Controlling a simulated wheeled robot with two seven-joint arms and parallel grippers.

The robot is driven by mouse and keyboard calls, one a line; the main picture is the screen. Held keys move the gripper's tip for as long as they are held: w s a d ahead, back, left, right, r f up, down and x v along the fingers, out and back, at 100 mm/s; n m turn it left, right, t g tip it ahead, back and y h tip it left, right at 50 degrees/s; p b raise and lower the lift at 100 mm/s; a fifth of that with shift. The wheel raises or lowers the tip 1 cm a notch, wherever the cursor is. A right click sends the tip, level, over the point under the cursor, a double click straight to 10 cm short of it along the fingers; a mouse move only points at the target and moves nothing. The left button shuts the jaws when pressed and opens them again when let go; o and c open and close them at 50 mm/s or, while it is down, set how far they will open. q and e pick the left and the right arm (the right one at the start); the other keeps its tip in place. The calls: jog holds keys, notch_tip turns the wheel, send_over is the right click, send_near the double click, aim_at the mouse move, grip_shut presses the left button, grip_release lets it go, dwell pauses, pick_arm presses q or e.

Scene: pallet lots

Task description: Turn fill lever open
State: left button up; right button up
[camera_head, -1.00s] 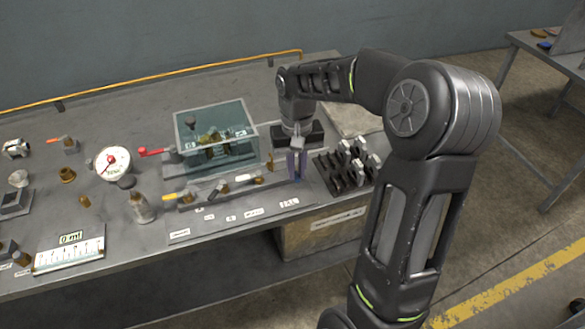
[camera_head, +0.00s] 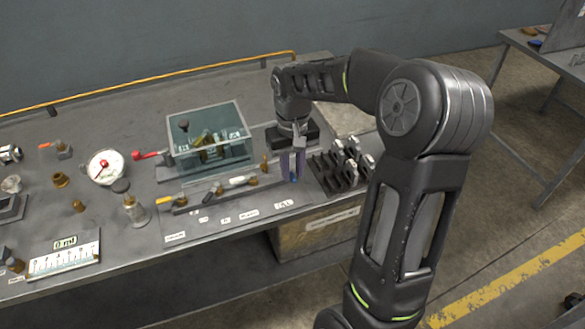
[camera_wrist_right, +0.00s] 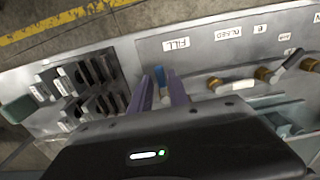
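My right gripper (camera_head: 292,170) points down at the right end of the valve panel (camera_head: 215,232) on the bench. Its two purple-grey fingers are apart, with a gap between them. In the wrist view a small blue piece, apparently the fill lever's handle (camera_wrist_right: 160,76), shows between the fingertips (camera_wrist_right: 162,88), near the FILL label (camera_wrist_right: 176,44). The rest of that lever is hidden by the gripper, and contact cannot be made out. A white-handled lever (camera_head: 240,181) with a brass fitting lies left of the gripper. My left gripper is out of view.
A clear glass tank (camera_head: 208,145) stands behind the panel, with a red-handled valve (camera_head: 146,155) at its left. A dark rack of pale-topped pieces (camera_head: 340,165) is close to the right of the gripper. A round gauge (camera_head: 105,167) stands at left.

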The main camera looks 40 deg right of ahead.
aim_at(293, 176)
notch_tip(293, 176, up, 8)
dwell(0.6)
jog(key=shift+f, duration=0.15)
